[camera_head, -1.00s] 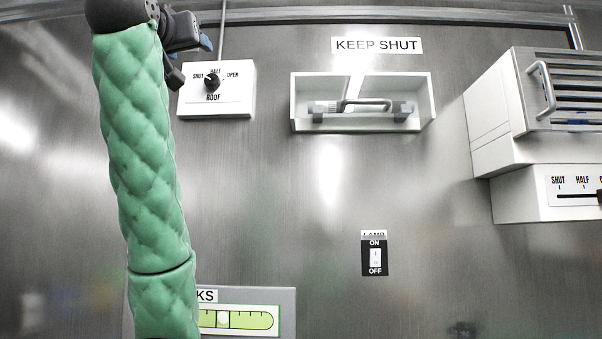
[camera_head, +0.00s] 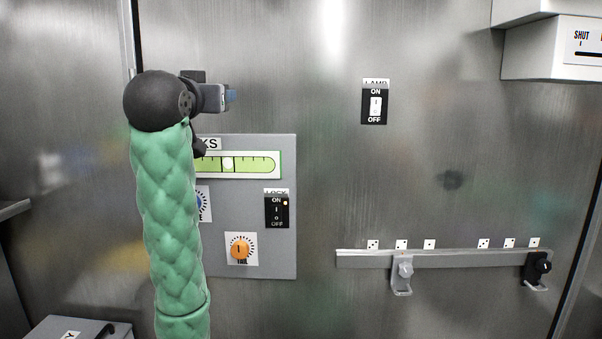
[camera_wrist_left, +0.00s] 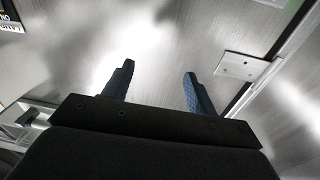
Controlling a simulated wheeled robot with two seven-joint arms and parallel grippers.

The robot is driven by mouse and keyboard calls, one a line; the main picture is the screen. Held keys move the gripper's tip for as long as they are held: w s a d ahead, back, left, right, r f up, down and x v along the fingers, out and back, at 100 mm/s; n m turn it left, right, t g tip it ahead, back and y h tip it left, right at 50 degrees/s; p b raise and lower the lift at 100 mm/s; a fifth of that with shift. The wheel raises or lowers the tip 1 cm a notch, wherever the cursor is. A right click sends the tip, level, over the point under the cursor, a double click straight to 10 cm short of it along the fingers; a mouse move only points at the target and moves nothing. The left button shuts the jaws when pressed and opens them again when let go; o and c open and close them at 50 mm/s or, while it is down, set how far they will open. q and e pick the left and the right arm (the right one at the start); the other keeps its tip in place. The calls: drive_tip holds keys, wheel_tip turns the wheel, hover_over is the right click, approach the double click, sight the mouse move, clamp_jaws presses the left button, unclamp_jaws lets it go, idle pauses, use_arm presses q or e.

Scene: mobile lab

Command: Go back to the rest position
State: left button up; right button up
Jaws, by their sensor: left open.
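My left arm, in a green quilted sleeve, rises from the bottom of the head view. My left gripper (camera_head: 228,97) is at its top, pointing right, in front of the metal wall and above the grey control panel (camera_head: 281,152). In the left wrist view my left gripper (camera_wrist_left: 158,85) shows two blue-grey fingers spread apart with nothing between them. Bare metal wall lies beyond the fingers. My right gripper is in neither view.
The wall has a lamp switch (camera_head: 375,106), a lock switch (camera_head: 277,209), an orange knob (camera_head: 240,248) and a rail (camera_head: 460,259) with two hooks. A white box (camera_head: 545,50) juts out upper right. A grey box (camera_head: 62,328) stands lower left. A metal plate (camera_wrist_left: 240,67) shows in the wrist view.

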use_arm(q)
wheel_tip(320, 180, down, 23)
drive_tip(key=d+g+p, duration=0.1)
drive_tip(key=d+g, duration=0.1)
drive_tip(key=g, duration=0.1)
drive_tip(key=s+d+f+g+p, duration=0.15)
drive_tip(key=s+f, duration=0.35)
drive_tip(key=f, duration=0.7)
drive_tip(key=s+f+g, duration=0.3)
drive_tip(key=s+f, duration=0.2)
drive_tip(key=f, duration=0.7)
drive_tip(key=s+f+g+p, duration=0.2)
drive_tip(key=s+f+g, duration=0.6)
drive_tip(key=s+f, duration=2)
drive_tip(key=s, duration=0.4)
drive_tip(key=shift+f+m+p, duration=0.25)
drive_tip(key=shift+m+p, duration=0.05)
drive_tip(key=shift+p, duration=0.05)
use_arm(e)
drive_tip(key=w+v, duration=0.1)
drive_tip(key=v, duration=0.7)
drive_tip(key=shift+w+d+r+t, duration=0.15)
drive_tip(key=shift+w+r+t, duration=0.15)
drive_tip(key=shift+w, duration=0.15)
use_arm(q)
drive_tip(key=shift+s+d+g, duration=0.1)
drive_tip(key=shift+s+g, duration=0.05)
drive_tip(key=shift+g, duration=0.1)
